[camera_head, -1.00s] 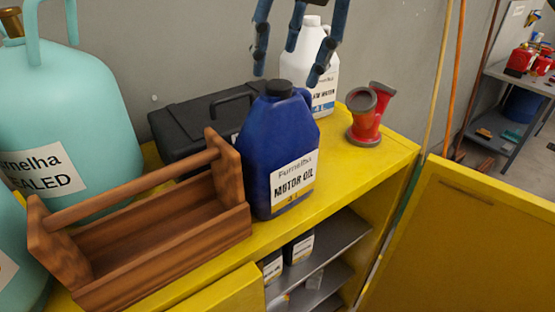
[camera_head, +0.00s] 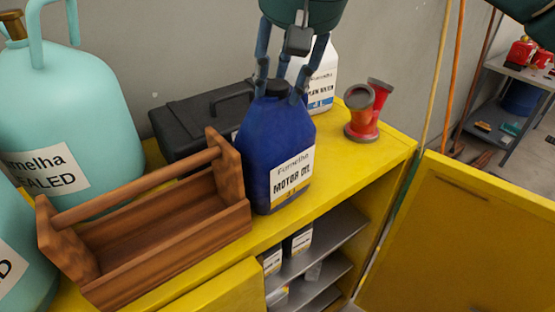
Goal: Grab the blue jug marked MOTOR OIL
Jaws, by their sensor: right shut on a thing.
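The blue jug (camera_head: 262,145) with the white MOTOR OIL label stands upright on top of the yellow cabinet (camera_head: 345,185). My right gripper (camera_head: 280,97) comes down from above and is shut on the jug's top, with its fingers around the dark cap and the handle area. The fingers partly cover the jug's top. The jug's base appears to be on the cabinet top. My left gripper does not show.
A wooden tool carrier (camera_head: 160,240) stands left of the jug, close to it. A black toolbox (camera_head: 190,125) is behind. A white jug (camera_head: 322,85) and a red spool-like object (camera_head: 364,115) stand to the right. Large teal tanks (camera_head: 85,110) fill the left. The yellow cabinet door (camera_head: 460,235) is open.

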